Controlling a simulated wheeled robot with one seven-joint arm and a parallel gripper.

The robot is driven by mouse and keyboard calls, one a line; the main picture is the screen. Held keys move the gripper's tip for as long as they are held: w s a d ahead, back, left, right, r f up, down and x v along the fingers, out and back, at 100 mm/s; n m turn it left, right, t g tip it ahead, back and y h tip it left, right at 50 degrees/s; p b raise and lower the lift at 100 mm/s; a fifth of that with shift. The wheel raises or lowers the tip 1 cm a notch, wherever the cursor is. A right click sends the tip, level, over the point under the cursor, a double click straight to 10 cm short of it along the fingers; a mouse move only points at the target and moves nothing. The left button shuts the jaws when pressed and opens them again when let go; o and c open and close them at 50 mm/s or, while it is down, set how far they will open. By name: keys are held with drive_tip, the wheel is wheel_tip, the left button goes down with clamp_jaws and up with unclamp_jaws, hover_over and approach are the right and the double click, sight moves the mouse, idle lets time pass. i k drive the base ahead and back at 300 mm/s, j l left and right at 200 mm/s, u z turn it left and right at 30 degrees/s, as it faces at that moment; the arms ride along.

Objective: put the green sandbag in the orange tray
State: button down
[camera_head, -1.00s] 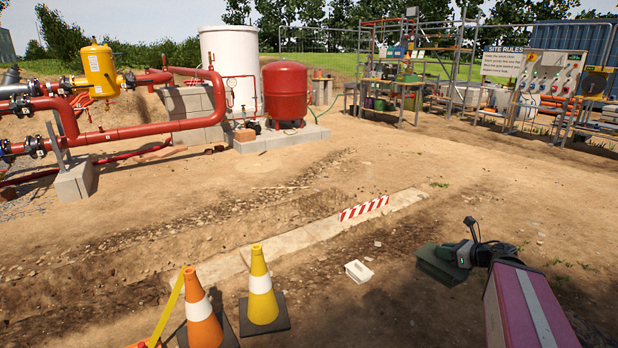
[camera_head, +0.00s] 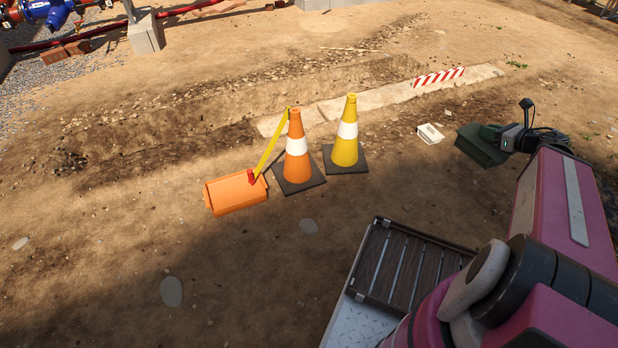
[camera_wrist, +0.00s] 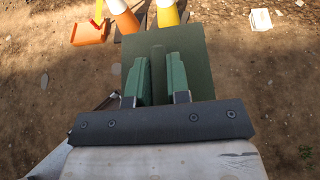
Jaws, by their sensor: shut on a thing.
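The green sandbag (camera_head: 480,147) is a dark green block at the right of the head view, at the end of my arm. My gripper (camera_head: 497,132) is shut on it. In the wrist view the sandbag (camera_wrist: 195,52) fills the middle, with both fingers of my gripper (camera_wrist: 158,80) closed on a raised ridge along its top. Whether it clears the ground is hard to tell. The orange tray (camera_head: 222,201) lies on the dirt left of the cones and looks open on top. It also shows at the top left of the wrist view (camera_wrist: 89,40). A yellow strip with a red end rests at its right edge.
An orange cone (camera_head: 297,160) and a yellow cone (camera_head: 346,140) stand between the tray and the sandbag. A small white box (camera_head: 430,133) lies left of the sandbag. A red-white striped barrier (camera_head: 438,76) lies behind. Bare dirt is free in front of the tray.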

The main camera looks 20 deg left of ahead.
sight(227, 194)
drive_tip(key=k+j, duration=0.3)
drive_tip(key=j, duration=0.2)
drive_tip(key=k+j, duration=0.65)
drive_tip(key=j, duration=0.3)
drive_tip(key=k+j, duration=0.65)
drive_tip(key=j, duration=0.3)
